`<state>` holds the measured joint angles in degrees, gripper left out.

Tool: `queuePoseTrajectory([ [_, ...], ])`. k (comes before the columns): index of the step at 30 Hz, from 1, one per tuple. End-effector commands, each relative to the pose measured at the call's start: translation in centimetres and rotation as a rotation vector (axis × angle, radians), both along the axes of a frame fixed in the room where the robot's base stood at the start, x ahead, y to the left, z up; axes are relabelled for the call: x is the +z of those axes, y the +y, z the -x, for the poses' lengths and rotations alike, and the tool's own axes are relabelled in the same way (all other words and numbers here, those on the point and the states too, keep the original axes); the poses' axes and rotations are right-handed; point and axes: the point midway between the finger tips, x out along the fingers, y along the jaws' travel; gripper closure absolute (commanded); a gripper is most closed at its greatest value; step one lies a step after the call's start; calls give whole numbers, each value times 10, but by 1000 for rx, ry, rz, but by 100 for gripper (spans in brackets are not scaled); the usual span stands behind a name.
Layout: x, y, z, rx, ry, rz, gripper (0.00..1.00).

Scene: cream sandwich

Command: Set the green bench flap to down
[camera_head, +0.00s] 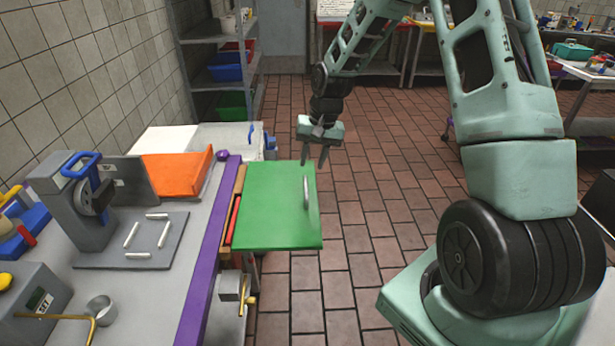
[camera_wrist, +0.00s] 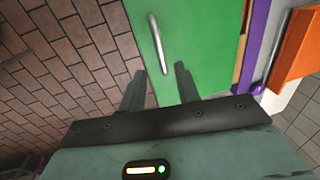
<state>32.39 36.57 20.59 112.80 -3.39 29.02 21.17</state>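The green bench flap (camera_head: 270,210) sticks out roughly level from the right side of the bench, over the floor. A metal bar handle (camera_head: 306,192) stands near its outer right edge. My gripper (camera_head: 313,164) is near the flap's far right corner, fingers pointing down and spread, with nothing between them that I can make out. In the wrist view, the green flap (camera_wrist: 205,40) fills the upper middle. The handle (camera_wrist: 157,42) runs ahead of and between my fingertips (camera_wrist: 160,70). Whether the fingers touch it cannot be told.
The grey bench (camera_head: 150,290) with a purple edge strip (camera_head: 208,265) lies left of the flap. A grey block with a brass lever (camera_head: 248,300) sits below the flap's near side. An orange panel (camera_head: 175,173) stands on the bench.

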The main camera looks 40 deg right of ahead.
Motion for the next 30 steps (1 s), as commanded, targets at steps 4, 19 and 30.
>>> queuePoseTrajectory([
  [4,-29,6,-3,2,4,-3,67],
  [19,-70,12,-8,1,-1,1,67],
  [30,-70,12,-8,1,-1,1,100],
])
